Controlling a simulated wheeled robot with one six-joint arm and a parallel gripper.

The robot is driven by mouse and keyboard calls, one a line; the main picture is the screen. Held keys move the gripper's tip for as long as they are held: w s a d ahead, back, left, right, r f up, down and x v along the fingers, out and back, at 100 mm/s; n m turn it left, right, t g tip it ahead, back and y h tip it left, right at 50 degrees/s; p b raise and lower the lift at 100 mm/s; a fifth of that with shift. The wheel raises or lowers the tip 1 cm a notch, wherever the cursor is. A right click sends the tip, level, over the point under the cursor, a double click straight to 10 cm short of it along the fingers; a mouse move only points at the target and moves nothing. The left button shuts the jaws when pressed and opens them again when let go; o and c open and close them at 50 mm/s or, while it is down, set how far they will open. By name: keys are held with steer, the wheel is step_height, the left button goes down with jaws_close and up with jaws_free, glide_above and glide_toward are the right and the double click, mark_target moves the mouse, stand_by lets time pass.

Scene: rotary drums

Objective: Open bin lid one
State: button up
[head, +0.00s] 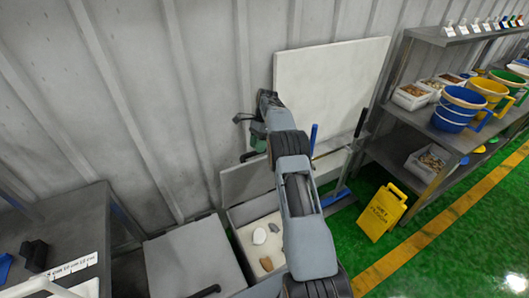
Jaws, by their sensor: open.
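A closed grey bin lid (190,255) lies flat at the lower left, with a black handle (206,291) at its front edge. To its right an open bin (236,222) shows pale sand and several stones; a grey lid (240,184) stands raised behind it, with a dark bar near its top edge. No label shows which lid is number one. My arm crosses the open bin and hides part of it. My gripper (244,121) is open, above the raised lid and close to the wall, seen small and partly blocked by my wrist.
A large pale panel (325,75) stands upright against the corrugated wall, right of my gripper. A blue-handled tool (313,138) is below it. A yellow floor sign (381,212), shelves with buckets (458,108), and a grey table (70,225) flank the bins. Green floor is clear at lower right.

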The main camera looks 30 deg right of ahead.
steer(key=s+a+r+b, duration=0.2)
steer(key=s+r+b, duration=0.2)
steer(key=s+r, duration=0.4)
steer(key=s, duration=0.4)
steer(key=shift+s+a+r, duration=0.2)
steer(key=shift+s+a, duration=0.05)
steer(key=shift+a, duration=0.05)
steer(key=shift+c, duration=0.4)
